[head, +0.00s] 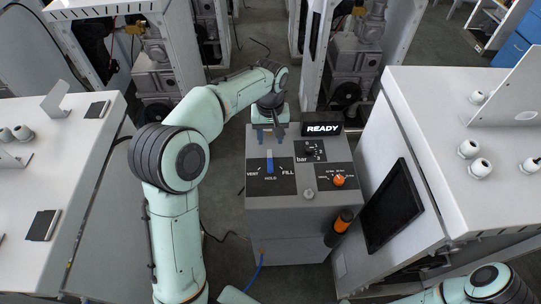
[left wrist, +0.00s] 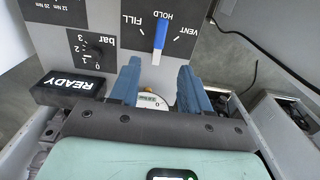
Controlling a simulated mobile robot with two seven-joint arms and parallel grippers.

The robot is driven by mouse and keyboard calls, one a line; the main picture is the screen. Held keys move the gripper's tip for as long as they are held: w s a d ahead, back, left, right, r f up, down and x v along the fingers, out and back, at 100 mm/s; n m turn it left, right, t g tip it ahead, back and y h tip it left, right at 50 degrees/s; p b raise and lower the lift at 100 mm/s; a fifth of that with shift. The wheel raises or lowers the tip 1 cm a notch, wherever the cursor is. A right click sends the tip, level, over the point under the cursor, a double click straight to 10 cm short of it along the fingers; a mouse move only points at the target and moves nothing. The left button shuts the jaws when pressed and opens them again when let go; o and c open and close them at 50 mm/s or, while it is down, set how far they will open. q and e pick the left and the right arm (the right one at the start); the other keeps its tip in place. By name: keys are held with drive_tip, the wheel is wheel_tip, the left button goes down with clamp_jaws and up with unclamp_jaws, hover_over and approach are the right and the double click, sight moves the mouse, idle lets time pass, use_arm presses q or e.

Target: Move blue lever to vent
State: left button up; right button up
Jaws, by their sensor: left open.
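The blue lever (head: 269,161) is on the black VENT/HOLD/FILL panel (head: 285,184) of the grey dispenser box. It points at HOLD, between VENT on the left and FILL on the right in the head view. The lever also shows in the left wrist view (left wrist: 160,36). My left gripper (head: 269,138) is open and empty, just beyond the lever on the far side of the box. In the left wrist view its two blue fingers (left wrist: 159,66) are spread apart, with the lever ahead of the gap and not between them. My right gripper is out of view.
A READY display (head: 323,129), a bar dial (head: 310,151) and an orange knob (head: 338,180) are beside the lever panel. A round gauge (left wrist: 150,101) shows partly between my fingers. White benches stand left (head: 75,190) and right (head: 440,110). A dark screen (head: 391,207) leans at the right.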

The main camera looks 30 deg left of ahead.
sight(270, 163)
use_arm(q)
wheel_tip(270, 163, down, 12)
drive_tip(key=shift+r+b, duration=0.15)
drive_tip(key=shift+b, duration=0.35)
drive_tip(key=shift+c, duration=0.3)
clamp_jaws()
